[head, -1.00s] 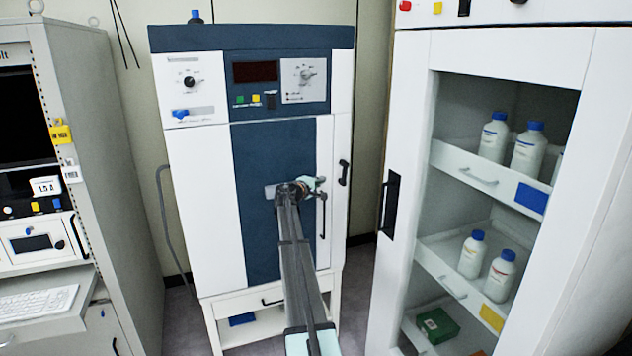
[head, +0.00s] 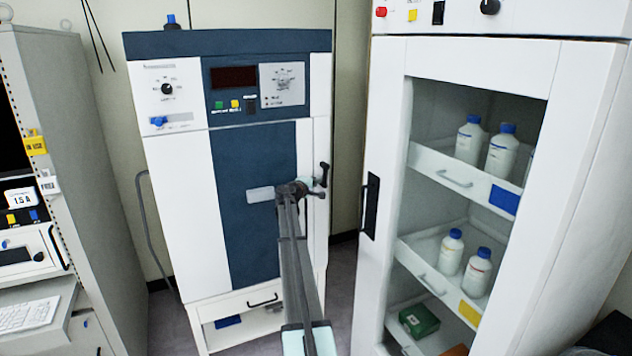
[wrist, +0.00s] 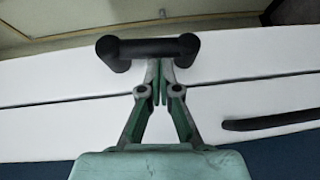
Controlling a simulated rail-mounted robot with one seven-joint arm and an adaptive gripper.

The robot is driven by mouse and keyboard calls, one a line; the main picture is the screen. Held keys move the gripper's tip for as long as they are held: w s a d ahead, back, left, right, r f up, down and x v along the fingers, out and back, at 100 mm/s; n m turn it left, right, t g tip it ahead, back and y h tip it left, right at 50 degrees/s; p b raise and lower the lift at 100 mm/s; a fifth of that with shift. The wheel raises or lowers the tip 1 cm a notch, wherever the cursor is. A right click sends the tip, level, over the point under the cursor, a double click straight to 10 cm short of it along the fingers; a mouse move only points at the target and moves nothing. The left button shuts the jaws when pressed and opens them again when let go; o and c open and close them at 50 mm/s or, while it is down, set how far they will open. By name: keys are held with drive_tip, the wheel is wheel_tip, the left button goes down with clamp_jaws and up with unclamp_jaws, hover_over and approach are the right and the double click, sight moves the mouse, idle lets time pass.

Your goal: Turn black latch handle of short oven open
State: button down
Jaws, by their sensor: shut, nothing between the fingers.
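The short oven (head: 180,210) is the white and dark blue cabinet in the middle of the head view. Its black latch handle (head: 324,174) is on the right edge of its front. In the wrist view the latch handle (wrist: 148,48) is a short thick bar lying across the picture, with a rounded knob at each end. My gripper (wrist: 160,68) is shut and empty. Its fingertips are at the bar's near side, right of its middle; I cannot tell whether they touch. In the head view my gripper (head: 310,185) is just left of the latch handle, its fingers mostly hidden.
A long slim black handle (wrist: 270,119) runs along the oven front, right of my fingers in the wrist view. A tall white cabinet (head: 385,150) with bottles on shelves stands close on the right. A grey rack (head: 75,130) stands left. A narrow floor gap separates oven and cabinet.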

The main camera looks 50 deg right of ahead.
drive_tip(key=d+b, duration=0.1)
drive_tip(key=b, duration=0.1)
drive_tip(key=shift+s+f+b, duration=0.3)
drive_tip(key=shift+s, duration=0.15)
